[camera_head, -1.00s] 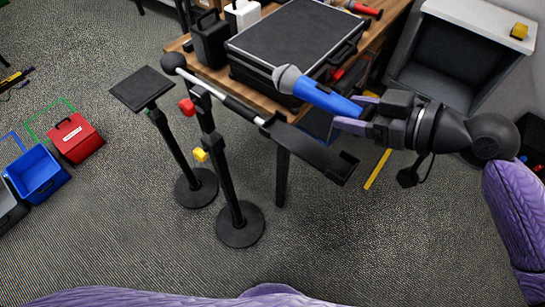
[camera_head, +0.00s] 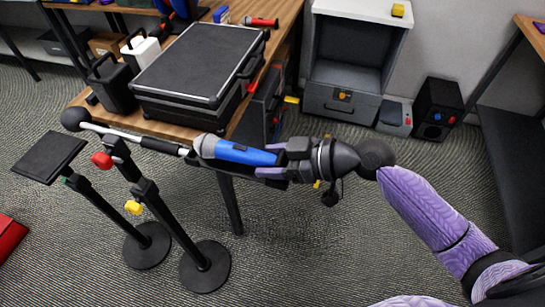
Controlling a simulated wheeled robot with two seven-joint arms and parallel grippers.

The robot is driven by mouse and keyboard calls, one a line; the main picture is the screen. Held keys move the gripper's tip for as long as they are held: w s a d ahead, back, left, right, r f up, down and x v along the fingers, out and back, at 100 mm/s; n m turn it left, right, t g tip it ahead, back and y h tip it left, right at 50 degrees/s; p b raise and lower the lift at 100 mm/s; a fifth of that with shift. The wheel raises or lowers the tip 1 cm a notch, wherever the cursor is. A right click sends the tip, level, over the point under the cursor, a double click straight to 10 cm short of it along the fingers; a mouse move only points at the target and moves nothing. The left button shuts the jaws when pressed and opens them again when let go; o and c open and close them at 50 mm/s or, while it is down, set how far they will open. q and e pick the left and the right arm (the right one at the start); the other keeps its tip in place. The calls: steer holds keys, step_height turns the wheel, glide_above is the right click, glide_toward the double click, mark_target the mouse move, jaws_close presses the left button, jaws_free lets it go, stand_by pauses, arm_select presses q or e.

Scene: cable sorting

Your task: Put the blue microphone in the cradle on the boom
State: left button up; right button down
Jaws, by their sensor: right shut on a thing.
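The blue microphone (camera_head: 246,154) has a grey head pointing left and lies roughly level. My right gripper (camera_head: 271,159) is shut on its handle end, coming from the right. The boom (camera_head: 130,135) slopes from a dark ball at the left down to the cradle (camera_head: 222,167), a black trough at its right end. The microphone is lined up along the cradle and hides most of it. I cannot tell whether it touches the cradle or hovers just above. My left gripper is not in view.
The boom's stand has a round black base (camera_head: 205,267), with red and yellow knobs. A second stand carries a flat black plate (camera_head: 49,157). Behind, a wooden table (camera_head: 92,98) holds a black case (camera_head: 200,65). Open carpet lies below the gripper.

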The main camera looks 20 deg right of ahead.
steer(key=shift+f+b, duration=0.3)
steer(key=shift+f, duration=0.05)
